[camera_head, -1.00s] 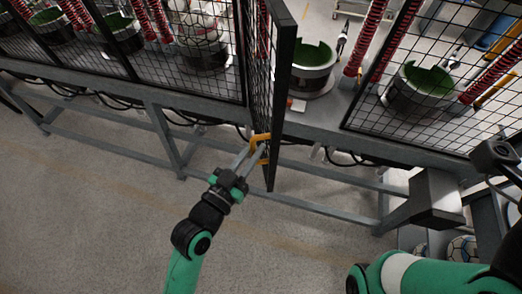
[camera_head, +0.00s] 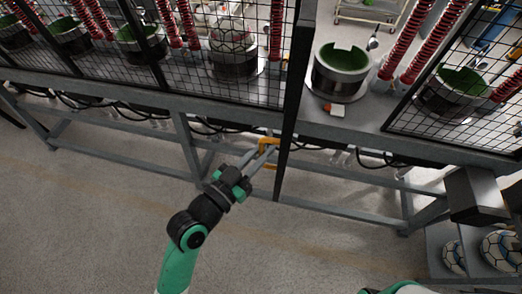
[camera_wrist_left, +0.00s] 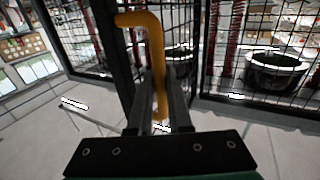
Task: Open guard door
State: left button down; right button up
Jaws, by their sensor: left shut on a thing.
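The guard door (camera_head: 292,110) is a black-framed mesh panel, seen almost edge-on in the head view. It stands swung out from the fence line, and the press opening to its right is uncovered. Its yellow handle (camera_head: 266,146) is low on the door's left side. My left gripper (camera_head: 262,155) is shut on this handle. In the left wrist view the handle (camera_wrist_left: 156,55) runs down between the fingers (camera_wrist_left: 160,105), with the dark door frame (camera_wrist_left: 113,70) just left of it. My right gripper is out of view.
A green-lined press cup (camera_head: 340,70) stands in the uncovered opening, with a small orange-and-white item (camera_head: 334,109) in front. Mesh panels (camera_head: 460,95) flank the opening. Soccer balls (camera_head: 500,250) sit on a low shelf at right. The floor (camera_head: 90,220) in front is clear.

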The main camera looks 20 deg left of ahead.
pick_arm(q)
jog(key=shift+f, duration=0.15)
jog(key=c, duration=0.8)
grip_release()
jog(key=shift+c, duration=0.2)
jog(key=b+v, duration=0.1)
jog(key=v, duration=1)
jog(key=shift+s, duration=0.3)
